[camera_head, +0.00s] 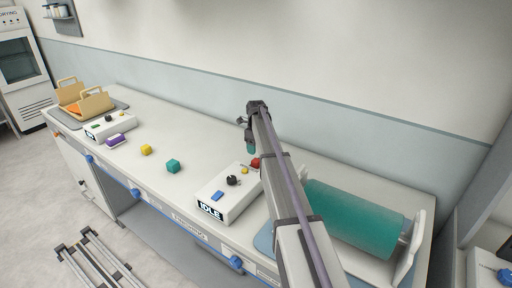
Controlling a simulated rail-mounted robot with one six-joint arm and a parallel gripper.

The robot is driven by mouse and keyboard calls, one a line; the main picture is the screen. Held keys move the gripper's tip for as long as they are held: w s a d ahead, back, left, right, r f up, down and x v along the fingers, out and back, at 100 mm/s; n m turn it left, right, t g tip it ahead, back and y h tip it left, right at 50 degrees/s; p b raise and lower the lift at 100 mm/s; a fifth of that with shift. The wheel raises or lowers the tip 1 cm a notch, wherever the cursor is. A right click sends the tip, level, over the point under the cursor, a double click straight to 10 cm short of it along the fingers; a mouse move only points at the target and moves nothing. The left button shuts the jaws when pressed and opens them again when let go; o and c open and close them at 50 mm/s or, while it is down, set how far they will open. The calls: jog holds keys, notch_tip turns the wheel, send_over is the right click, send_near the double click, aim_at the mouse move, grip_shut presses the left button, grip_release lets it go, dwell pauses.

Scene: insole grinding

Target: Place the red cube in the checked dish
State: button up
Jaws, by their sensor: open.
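A small red object (255,162) shows at the back right corner of the white control box marked IDLE. My arm partly covers it, and I cannot tell whether it is a cube or a button. I cannot make out a checked dish. My gripper (246,122) is open, above the back of the bench near the wall, up and slightly left of the red object in the picture. A small teal shape (251,147) shows just below it; I cannot tell whether it is part of my gripper.
The IDLE box (224,203) and a large teal roller (355,213) stand right. A second control box (109,127) and beige holder (95,103) stand far left.

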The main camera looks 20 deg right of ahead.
aim_at(256, 161)
jog(key=s+a+r+n, duration=0.1)
jog(key=s+a+n, duration=0.2)
jog(key=s, duration=0.1)
jog(key=s+a+r+n+p, duration=0.1)
jog(key=s+a+n, duration=0.2)
jog(key=s+a, duration=0.1)
jog(key=s+a+r+n, duration=0.1)
jog(key=s+a+n, duration=0.2)
jog(key=s, duration=0.3)
jog(key=shift+s+a+r+n+p, duration=0.15)
jog(key=shift+a+r+n+p, duration=0.1)
jog(key=shift+n+p, duration=0.1)
jog(key=s+a+n, duration=0.1)
jog(key=s, duration=0.1)
jog(key=s+a+n, duration=0.2)
jog(key=s, duration=0.1)
jog(key=s+a+n, duration=0.1)
jog(key=s+n, duration=0.1)
jog(key=shift+s+a, duration=0.25)
jog(key=shift+s, duration=0.1)
jog(key=s+a+n, duration=0.3)
jog(key=s+n, duration=0.4)
jog(key=s, duration=0.2)
jog(key=s+a+n, duration=0.4)
jog(key=s+n, duration=0.4)
jog(key=s, duration=0.1)
jog(key=shift+a, duration=0.15)
jog(key=shift+w, duration=0.1)
